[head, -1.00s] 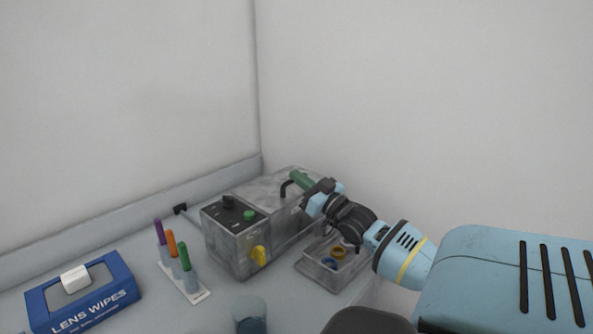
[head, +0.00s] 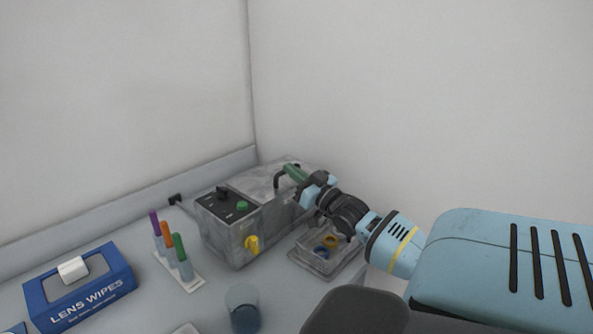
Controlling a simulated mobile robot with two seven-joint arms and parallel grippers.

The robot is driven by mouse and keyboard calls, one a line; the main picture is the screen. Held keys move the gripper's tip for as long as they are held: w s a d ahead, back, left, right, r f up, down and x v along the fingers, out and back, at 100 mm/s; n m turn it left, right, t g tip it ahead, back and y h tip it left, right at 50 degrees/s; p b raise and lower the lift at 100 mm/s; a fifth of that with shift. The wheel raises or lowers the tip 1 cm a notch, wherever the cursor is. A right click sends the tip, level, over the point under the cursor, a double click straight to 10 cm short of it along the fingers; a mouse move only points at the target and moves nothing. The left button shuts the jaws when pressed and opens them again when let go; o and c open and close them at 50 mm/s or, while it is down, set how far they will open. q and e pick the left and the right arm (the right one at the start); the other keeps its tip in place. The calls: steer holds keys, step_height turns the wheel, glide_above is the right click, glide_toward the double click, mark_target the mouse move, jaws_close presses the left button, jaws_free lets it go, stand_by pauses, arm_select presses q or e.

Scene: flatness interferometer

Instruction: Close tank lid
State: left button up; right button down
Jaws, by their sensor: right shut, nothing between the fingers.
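The grey metal tank (head: 228,238) stands against the back corner of the bench, with a control panel and a yellow knob (head: 252,244) on its front. Its lid (head: 262,180) lies over the top and looks down flat. A green bar handle (head: 294,174) on a dark bracket sits at the lid's right part. My right gripper (head: 303,186) is at the handle's near end, shut with nothing visible between its fingers. The gripper and wrist hide part of the lid and the tank's right side. My left gripper is out of view.
A clear tray (head: 312,262) with blue and yellow rings sits right of the tank, under my right wrist. A rack of capped tubes (head: 180,272), a beaker (head: 243,310) and a blue lens wipes box (head: 80,290) stand on the left and front. Walls close off the back.

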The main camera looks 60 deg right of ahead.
step_height(320, 180, up, 5)
steer(key=p, duration=0.2)
arm_select(q)
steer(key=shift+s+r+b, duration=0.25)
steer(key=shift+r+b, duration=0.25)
steer(key=shift+b, duration=0.35)
arm_select(e)
steer(key=s+a+f, duration=0.1)
steer(key=s+f, duration=0.5)
steer(key=s, duration=0.3)
steer(key=shift+s+f, duration=0.15)
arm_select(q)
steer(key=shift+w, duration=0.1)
